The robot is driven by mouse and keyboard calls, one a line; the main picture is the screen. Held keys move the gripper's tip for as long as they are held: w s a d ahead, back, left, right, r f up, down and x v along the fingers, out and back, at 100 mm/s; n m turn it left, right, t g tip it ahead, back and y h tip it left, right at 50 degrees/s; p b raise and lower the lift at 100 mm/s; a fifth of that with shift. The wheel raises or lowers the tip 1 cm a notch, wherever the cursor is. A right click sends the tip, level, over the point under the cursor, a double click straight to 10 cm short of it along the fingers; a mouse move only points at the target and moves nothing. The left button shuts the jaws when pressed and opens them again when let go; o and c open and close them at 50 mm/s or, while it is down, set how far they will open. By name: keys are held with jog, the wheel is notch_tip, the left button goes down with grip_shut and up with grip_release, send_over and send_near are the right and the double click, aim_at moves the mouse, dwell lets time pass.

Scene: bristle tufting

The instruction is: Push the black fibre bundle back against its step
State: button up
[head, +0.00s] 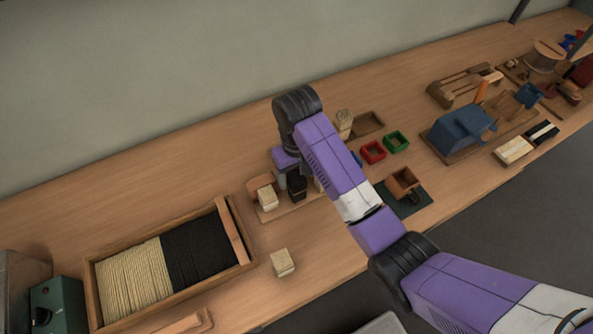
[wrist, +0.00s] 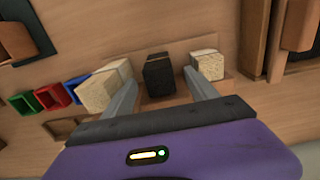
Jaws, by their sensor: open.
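The black fibre bundle (head: 297,188) stands upright on a low wooden stepped holder (head: 289,214), between pale bundles. In the wrist view the black bundle (wrist: 158,76) shows between the two fingers of my gripper (wrist: 160,80), with room on either side. My gripper (head: 291,178) is open and close over the row; I cannot tell whether a finger touches the bundle. One pale bundle (wrist: 208,66) stands to the right, and pale bundles (wrist: 104,86) stand beyond the left finger. The bundle's contact with its step is not clear.
A wooden tray (head: 240,232) of pale and black fibre lies at left. A loose pale block (head: 283,262) sits in front of the holder. Red (head: 373,152) and green (head: 396,142) bins stand at right. Bare table lies behind the holder.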

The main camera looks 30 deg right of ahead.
notch_tip(320, 180, down, 7)
jog(key=shift+r+p, duration=0.2)
jog(key=shift+p, duration=0.1)
grip_shut()
jog(key=shift+w, duration=0.75)
jog(key=shift+r, duration=0.1)
grip_release()
jog(key=shift+w, duration=0.1)
